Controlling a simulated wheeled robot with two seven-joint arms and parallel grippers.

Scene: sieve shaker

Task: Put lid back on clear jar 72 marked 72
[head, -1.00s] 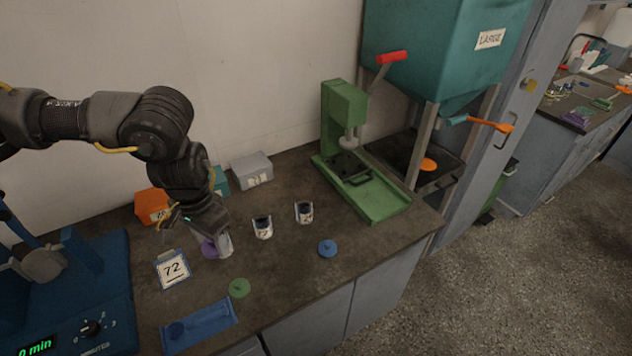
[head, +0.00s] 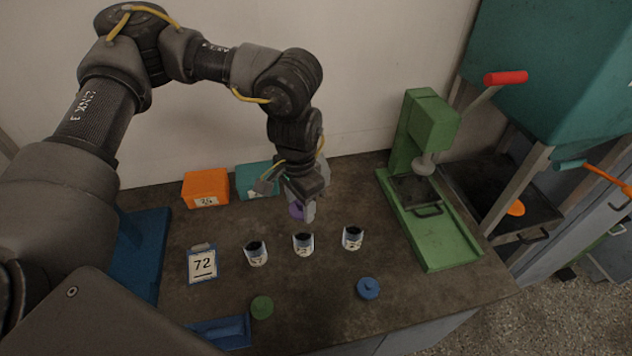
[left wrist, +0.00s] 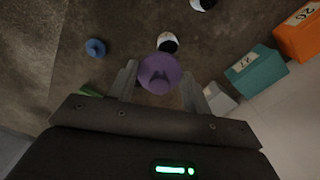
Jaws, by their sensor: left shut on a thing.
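My left gripper (head: 307,212) is shut on the purple lid (head: 296,210), which hangs just behind the middle jar in the head view. The lid also shows between the fingers in the left wrist view (left wrist: 160,72). Three open clear jars with dark contents stand in a row: a left jar (head: 256,258), a middle jar (head: 303,248) and a right jar (head: 352,242). Their labels are too small to read surely. A card reading 72 (head: 202,265) stands left of them. The lid is apart from the jars in the head view. My right gripper is not in view.
A blue lid (head: 368,288) and a green lid (head: 262,307) lie in front of the jars. An orange box (head: 205,186) and a teal box (head: 255,179) stand behind. A green press (head: 440,239) is at the right, a blue tray (head: 228,333) at the front.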

